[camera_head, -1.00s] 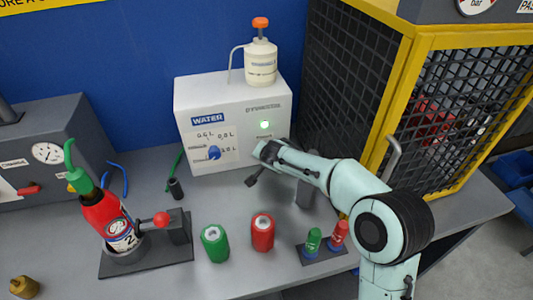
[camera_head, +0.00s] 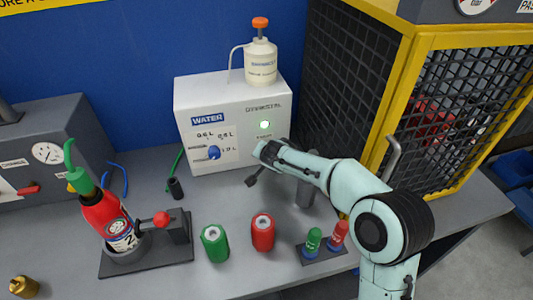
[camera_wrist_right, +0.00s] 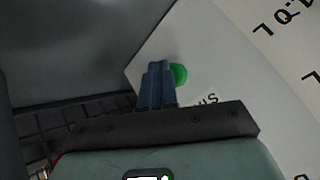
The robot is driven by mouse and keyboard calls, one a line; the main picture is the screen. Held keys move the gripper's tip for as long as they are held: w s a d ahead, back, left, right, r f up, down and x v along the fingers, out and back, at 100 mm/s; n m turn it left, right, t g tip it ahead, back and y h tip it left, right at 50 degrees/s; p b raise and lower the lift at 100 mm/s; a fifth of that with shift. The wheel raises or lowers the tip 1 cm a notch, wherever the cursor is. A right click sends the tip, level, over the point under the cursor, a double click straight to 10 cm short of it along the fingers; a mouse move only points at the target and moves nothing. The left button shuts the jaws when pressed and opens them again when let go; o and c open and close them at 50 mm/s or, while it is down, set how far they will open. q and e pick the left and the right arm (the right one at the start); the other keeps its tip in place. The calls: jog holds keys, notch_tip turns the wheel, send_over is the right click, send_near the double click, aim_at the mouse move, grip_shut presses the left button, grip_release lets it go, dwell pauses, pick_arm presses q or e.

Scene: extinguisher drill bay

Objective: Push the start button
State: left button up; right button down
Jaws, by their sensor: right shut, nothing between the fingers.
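In the right wrist view, the shut blue fingers (camera_wrist_right: 157,84) reach toward the white panel. A round green button (camera_wrist_right: 179,75) shows beside and partly behind their tips, above a partly hidden label. I cannot tell whether the fingertips touch it. My left gripper is not in view.
A red extinguisher (camera_head: 104,217) stands tilted in a holder at the left. Green (camera_head: 215,243) and red (camera_head: 262,232) canisters stand in front of the dispenser. A white pump bottle (camera_head: 260,62) is on its top. A yellow-framed cage (camera_head: 405,110) stands close at the right.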

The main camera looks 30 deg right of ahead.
jog(key=shift+w, duration=0.15)
dwell(0.4)
jog(key=shift+w+d, duration=0.1)
jog(key=shift+w, duration=0.15)
dwell(0.4)
